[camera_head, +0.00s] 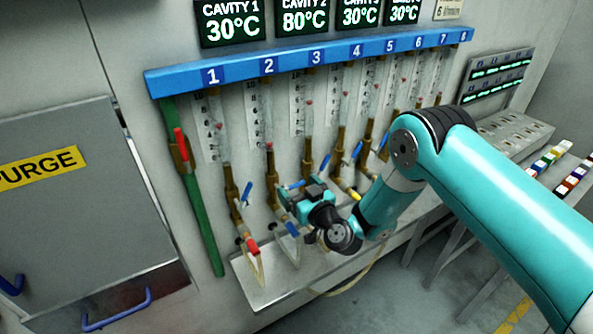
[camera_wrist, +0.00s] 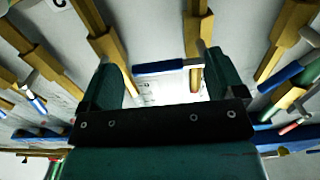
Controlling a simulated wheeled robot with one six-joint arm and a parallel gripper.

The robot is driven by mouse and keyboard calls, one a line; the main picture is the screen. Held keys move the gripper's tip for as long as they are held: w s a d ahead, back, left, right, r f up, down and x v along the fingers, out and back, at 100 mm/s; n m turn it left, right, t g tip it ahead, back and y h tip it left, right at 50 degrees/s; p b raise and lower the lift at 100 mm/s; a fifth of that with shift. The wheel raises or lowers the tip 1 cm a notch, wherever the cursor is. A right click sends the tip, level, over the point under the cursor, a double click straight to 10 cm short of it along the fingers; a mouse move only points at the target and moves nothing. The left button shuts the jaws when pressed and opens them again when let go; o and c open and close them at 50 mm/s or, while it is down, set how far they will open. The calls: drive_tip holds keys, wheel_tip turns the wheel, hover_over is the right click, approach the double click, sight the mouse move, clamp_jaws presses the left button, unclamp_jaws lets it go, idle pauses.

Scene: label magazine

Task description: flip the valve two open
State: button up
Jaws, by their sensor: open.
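Valve two is on the brass pipe under the blue number 2 label (camera_head: 268,66). My teal gripper (camera_head: 287,193) is in front of that pipe and hides much of the valve in the head view. In the wrist view, my gripper (camera_wrist: 163,75) is open, with one finger on each side of a blue lever handle (camera_wrist: 160,67). The handle lies crosswise, pointing left from a brass pipe (camera_wrist: 197,25). I cannot tell whether a finger touches it. A red float shows in the flow tube above valve two.
The neighbouring valve one handle (camera_head: 246,193) is close on the left, and valve three's blue handle (camera_head: 325,163) is close on the right. A blue manifold bar (camera_head: 330,62) runs above. A pale tray (camera_head: 262,288) with hoses is below. A green pipe (camera_head: 200,215) stands left.

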drive_tip(key=shift+w+a+r+p, duration=0.2)
drive_tip(key=shift+w+a+p, duration=0.15)
drive_tip(key=shift+w+p, duration=0.45)
drive_tip(key=shift+f, duration=0.1)
drive_tip(key=shift+c, duration=0.2)
drive_tip(key=c, duration=1.2)
